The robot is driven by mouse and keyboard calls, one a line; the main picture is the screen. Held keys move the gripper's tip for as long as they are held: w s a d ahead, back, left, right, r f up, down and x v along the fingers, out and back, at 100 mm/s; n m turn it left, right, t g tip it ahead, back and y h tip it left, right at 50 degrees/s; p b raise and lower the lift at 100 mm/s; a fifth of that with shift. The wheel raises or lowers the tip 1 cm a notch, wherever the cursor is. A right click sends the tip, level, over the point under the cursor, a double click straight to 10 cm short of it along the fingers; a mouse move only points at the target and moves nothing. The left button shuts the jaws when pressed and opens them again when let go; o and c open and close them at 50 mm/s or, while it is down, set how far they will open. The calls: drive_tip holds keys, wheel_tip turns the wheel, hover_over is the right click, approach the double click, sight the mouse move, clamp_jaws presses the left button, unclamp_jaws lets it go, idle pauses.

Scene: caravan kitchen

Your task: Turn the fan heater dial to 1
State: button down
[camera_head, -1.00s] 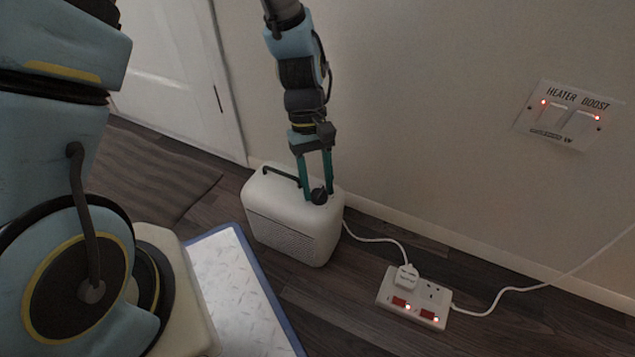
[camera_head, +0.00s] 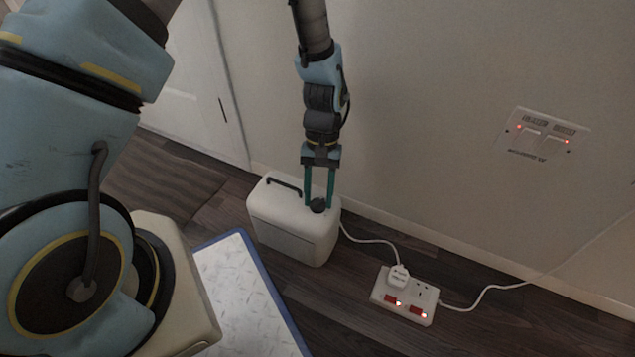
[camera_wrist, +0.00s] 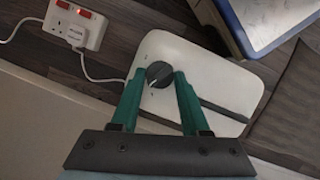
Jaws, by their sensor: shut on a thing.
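The fan heater (camera_head: 283,236) is a cream box with rounded edges, standing on the floor by the wall. Its black round dial (camera_head: 318,205) is on the top face, toward the right end. My gripper (camera_head: 319,204) reaches down from above, with its two teal fingers on either side of the dial. In the wrist view the dial (camera_wrist: 159,74) sits between the fingertips, and my gripper (camera_wrist: 158,78) is shut on it. A pale pointer line shows on the dial. The marks around it are too small to read.
A black handle (camera_head: 282,186) lies on the heater's top beside the dial. A white power strip (camera_head: 405,297) with lit red switches stands on the floor to the right, its cable trailing. A wall switch plate (camera_head: 541,136) is above. A blue-edged board (camera_head: 243,290) lies left.

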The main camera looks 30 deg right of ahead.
drive_tip(key=m+p, duration=0.2)
drive_tip(key=m+y+p, duration=0.1)
drive_tip(key=shift+s+r+m+t, duration=0.15)
drive_tip(key=shift+r+m+t, duration=0.15)
drive_tip(key=shift+t, duration=0.1)
drive_tip(key=shift+d+f+m+t+p, duration=0.1)
drive_tip(key=shift+m+t+p, duration=0.15)
drive_tip(key=shift+m+p, duration=0.4)
drive_tip(key=shift+d+f+m+t+p, duration=0.1)
drive_tip(key=shift+m+t+p, duration=0.15)
drive_tip(key=shift+m+p, duration=0.35)
drive_tip(key=shift+f+m, duration=0.1)
drive_tip(key=shift+m, duration=0.15)
drive_tip(key=shift+c, duration=2)
unclamp_jaws()
drive_tip(key=shift+s, duration=0.1)
drive_tip(key=s+p+v, duration=0.1)
drive_tip(key=p+v, duration=0.1)
drive_tip(key=v, duration=0.5)
drive_tip(key=shift+w+d+r, duration=0.2)
drive_tip(key=shift+w, duration=0.25)
